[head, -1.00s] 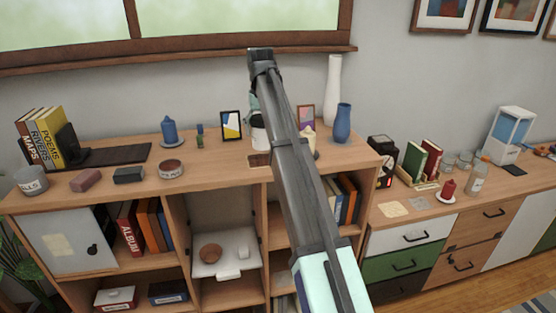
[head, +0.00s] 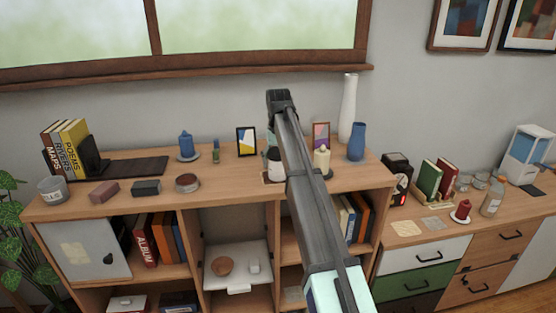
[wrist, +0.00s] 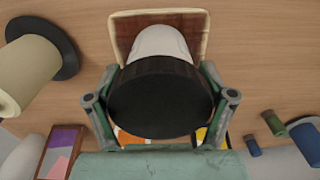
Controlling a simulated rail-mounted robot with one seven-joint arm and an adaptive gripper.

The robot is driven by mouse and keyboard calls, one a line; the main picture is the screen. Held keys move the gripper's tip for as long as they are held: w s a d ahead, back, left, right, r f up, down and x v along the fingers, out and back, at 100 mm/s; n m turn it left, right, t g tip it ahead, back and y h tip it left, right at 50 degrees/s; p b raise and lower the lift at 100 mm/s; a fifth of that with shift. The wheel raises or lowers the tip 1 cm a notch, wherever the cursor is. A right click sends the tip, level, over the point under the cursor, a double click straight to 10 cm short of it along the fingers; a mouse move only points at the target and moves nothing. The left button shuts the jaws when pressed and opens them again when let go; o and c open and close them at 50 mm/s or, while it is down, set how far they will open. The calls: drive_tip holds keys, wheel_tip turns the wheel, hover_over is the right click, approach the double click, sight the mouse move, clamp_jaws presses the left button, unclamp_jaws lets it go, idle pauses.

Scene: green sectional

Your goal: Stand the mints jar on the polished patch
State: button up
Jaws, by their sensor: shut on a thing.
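The mints jar (head: 275,166), white with a dark lid, is upright at the top of the wooden shelf unit, partly behind my arm. In the wrist view its black lid (wrist: 160,97) fills the middle, with the white body (wrist: 162,42) beyond it. My gripper (wrist: 161,100) is shut on the jar, one green finger on each side. A small brown square patch with a pale edge (wrist: 125,30) lies under or just beyond the jar. It also shows beside the jar in the head view (head: 267,178). I cannot tell whether the jar's base touches it.
A cream candle (head: 322,161) on a dark saucer stands close right of the jar. Picture frames (head: 246,141) (head: 321,136), a blue vase (head: 356,142) and a small green bottle (head: 216,151) stand nearby. The shelf top left of the jar, towards the round tin (head: 187,183), is clear.

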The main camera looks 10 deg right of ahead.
drive_tip(key=o, duration=1.1)
drive_tip(key=shift+c, duration=0.2)
wheel_tip(320, 180, up, 11)
drive_tip(key=shift+f, duration=0.1)
drive_tip(key=shift+r+p, duration=0.6)
drive_tip(key=shift+r, duration=0.05)
